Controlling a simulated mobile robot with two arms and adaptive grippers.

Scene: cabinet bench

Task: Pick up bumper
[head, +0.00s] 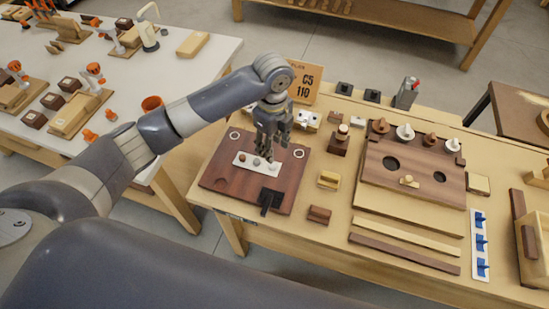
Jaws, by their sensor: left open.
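A white strip (250,165) lies on a dark reddish wooden panel (226,173). Small round pieces sit on the strip, and they look like the bumpers: a brown one (243,157) near its left end and a greyish one (256,161) near its middle. My left gripper (268,152) points down over the strip's right part, open, with its fingertips close above it. The fingers partly hide that end of the strip, and I cannot tell whether they touch a piece. My right gripper is not in view.
A black clamp-like part (269,198) sits at the panel's front edge, close to the strip. Pale rings (299,154) lie on the panel. Small blocks (329,180) and a wooden board with knobs (411,170) are to the right.

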